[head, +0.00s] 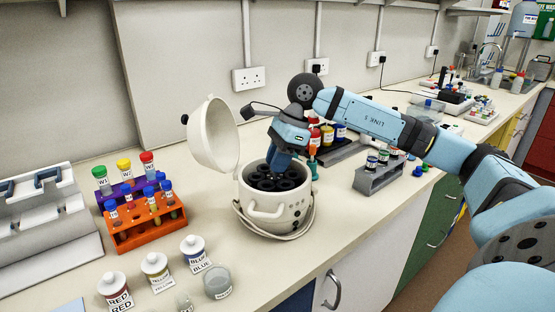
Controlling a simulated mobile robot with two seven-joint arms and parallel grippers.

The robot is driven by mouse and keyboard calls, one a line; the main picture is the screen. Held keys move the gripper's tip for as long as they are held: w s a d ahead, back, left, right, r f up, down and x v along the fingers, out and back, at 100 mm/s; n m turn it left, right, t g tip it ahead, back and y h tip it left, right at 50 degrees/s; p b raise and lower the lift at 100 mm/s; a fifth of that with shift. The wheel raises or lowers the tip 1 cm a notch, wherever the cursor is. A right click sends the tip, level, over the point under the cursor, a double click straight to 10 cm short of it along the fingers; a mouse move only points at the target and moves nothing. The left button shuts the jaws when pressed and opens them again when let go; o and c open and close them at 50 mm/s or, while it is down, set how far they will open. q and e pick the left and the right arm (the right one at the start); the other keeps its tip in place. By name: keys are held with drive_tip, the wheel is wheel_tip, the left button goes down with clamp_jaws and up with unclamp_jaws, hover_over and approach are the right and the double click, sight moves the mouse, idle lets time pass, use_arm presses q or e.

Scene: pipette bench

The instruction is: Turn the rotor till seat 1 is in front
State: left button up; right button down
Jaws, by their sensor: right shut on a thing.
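The cream centrifuge (268,212) stands on the bench with its round lid (213,133) swung up and open at the left. The dark rotor (262,184) with its round seats lies inside the bowl. My right gripper (276,166) points down into the bowl from above and is shut on a part of the rotor. Its fingers cover part of the rotor, and the seat numbers are too small to read. My left gripper is not in view.
An orange rack (147,235) and a purple rack hold capped tubes at the left. Labelled jars, among them the RED jar (115,291), stand at the front left. A grey rack (378,178) of small jars stands right of the centrifuge. Bench is clear in front of the centrifuge.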

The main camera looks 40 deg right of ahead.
idle(0.4)
drive_tip(key=c, duration=1)
unclamp_jaws()
drive_tip(key=p+v, duration=0.1)
drive_tip(key=v, duration=1.2)
drive_tip(key=shift+r+p, duration=0.4)
drive_tip(key=shift+s+d, duration=0.1)
